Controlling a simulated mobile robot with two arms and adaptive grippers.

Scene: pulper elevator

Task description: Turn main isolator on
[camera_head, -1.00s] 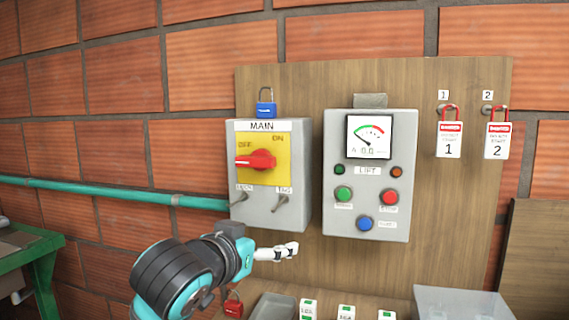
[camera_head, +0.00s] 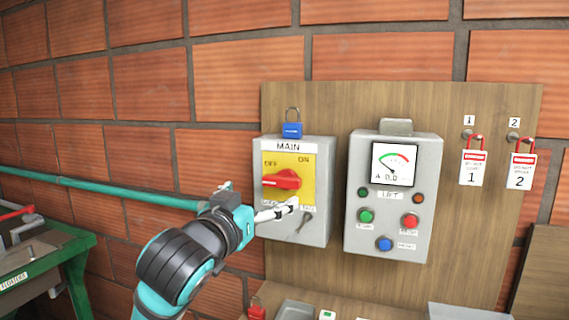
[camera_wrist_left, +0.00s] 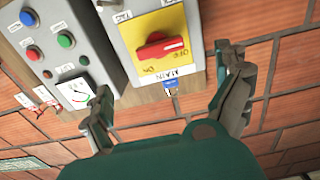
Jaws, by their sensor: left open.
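The main isolator box (camera_head: 322,190) is a grey box labelled MAIN on the wooden board. Its yellow plate (camera_head: 305,172) carries a red rotary handle (camera_head: 282,180) pointing left, toward OFF; ON is at upper right. The red handle (camera_wrist_left: 160,47) also shows between the open fingers in the left wrist view. My left gripper (camera_head: 262,200) is open and empty in front of the box's lower left, apart from the handle as far as I can tell. A blue padlock (camera_head: 292,130) stands on top of the box. My right gripper is not in view.
The lift control box (camera_head: 433,190) with gauge and buttons is to the right. Two tagged red padlocks hang at right, tag 1 (camera_head: 472,172) and tag 2 (camera_head: 520,172). Trays are below. A teal pipe (camera_head: 120,190) and green bench (camera_head: 60,262) are at left.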

